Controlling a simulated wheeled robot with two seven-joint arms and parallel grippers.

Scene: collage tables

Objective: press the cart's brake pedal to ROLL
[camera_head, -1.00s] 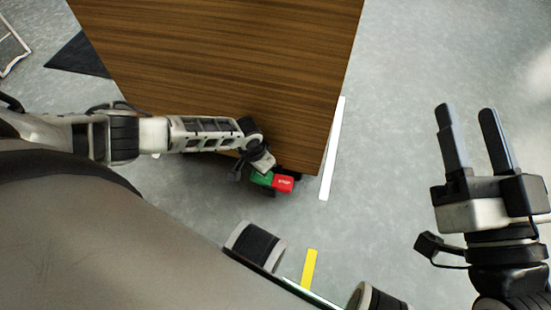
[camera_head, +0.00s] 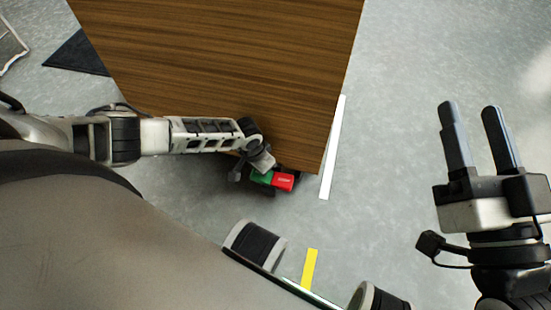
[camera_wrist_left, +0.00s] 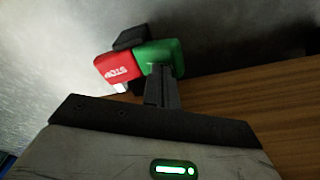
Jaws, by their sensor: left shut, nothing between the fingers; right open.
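The cart's wooden top (camera_head: 220,60) fills the upper middle of the head view. The brake pedal sticks out at its near right corner, with a red STOP half (camera_head: 284,181) on the right and a green half (camera_head: 261,178) on the left. In the left wrist view the red half (camera_wrist_left: 120,70) and the green half (camera_wrist_left: 158,54) show close up. My left gripper (camera_wrist_left: 165,88) is shut and empty, its fingertips at the green half, seemingly touching it; the green half's label is hidden. My right gripper (camera_head: 468,112) is open and empty over the floor at the right.
A white floor strip (camera_head: 332,148) runs beside the cart's right edge. A yellow strip (camera_head: 309,269) lies on the floor near my base. A dark mat (camera_head: 77,54) lies left of the cart. The floor at the right is clear.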

